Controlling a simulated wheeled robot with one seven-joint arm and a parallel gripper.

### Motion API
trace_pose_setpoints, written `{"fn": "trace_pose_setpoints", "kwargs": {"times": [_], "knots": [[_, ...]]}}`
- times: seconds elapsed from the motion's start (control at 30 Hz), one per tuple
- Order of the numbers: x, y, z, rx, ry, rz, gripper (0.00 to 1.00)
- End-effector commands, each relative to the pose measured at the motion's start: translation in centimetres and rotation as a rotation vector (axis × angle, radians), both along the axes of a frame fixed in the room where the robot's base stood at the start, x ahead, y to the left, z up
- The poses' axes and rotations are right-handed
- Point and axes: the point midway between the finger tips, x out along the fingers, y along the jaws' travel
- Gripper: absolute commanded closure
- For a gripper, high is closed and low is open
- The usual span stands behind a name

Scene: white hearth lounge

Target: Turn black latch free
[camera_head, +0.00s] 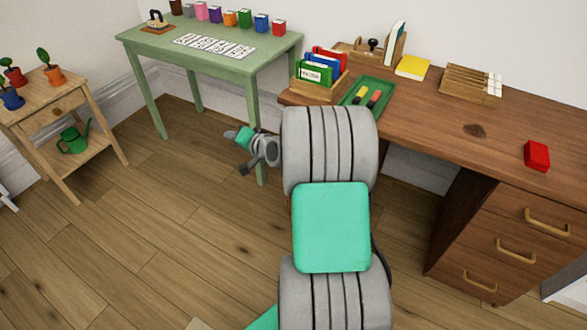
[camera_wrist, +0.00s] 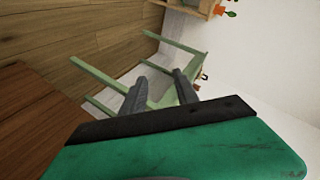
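I cannot make out a black latch for certain. A small dark fitting (camera_head: 373,44) shows at a wooden box or rack at the back of the brown desk (camera_head: 430,120), too small to tell what it is. My gripper shows in the wrist view (camera_wrist: 160,88), with two grey fingers apart and nothing between them. In the head view my arm reaches forward, and its end is in the air left of the desk, in front of the green table (camera_head: 225,60). My arm hides part of the desk's left end.
On the desk are a file box (camera_head: 318,90), a green tray (camera_head: 385,88), a yellow pad (camera_head: 412,67), a wooden rack (camera_head: 470,85) and a red block (camera_head: 537,155). A plant stand (camera_head: 85,110) is at left. The floor (camera_head: 150,240) between is clear.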

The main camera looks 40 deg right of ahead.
Motion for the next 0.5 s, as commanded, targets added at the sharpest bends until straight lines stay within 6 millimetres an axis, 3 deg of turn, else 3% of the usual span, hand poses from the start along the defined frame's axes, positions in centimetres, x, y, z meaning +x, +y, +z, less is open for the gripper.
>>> {"fn": "trace_pose_setpoints", "kwargs": {"times": [0.03,0.1,0.2,0.33,0.5], "knots": [[-0.4,-4.6,-6.9,0.104,-0.089,-0.124,0.64],[-1.8,-10.2,-10.3,0.235,-0.239,-0.283,0.64],[-4.8,-16.0,-13.4,0.371,-0.414,-0.459,0.64],[-7.3,-19.4,-14.6,0.448,-0.527,-0.565,0.64],[-5.7,-20.5,-14.2,0.455,-0.543,-0.573,0.64]]}}
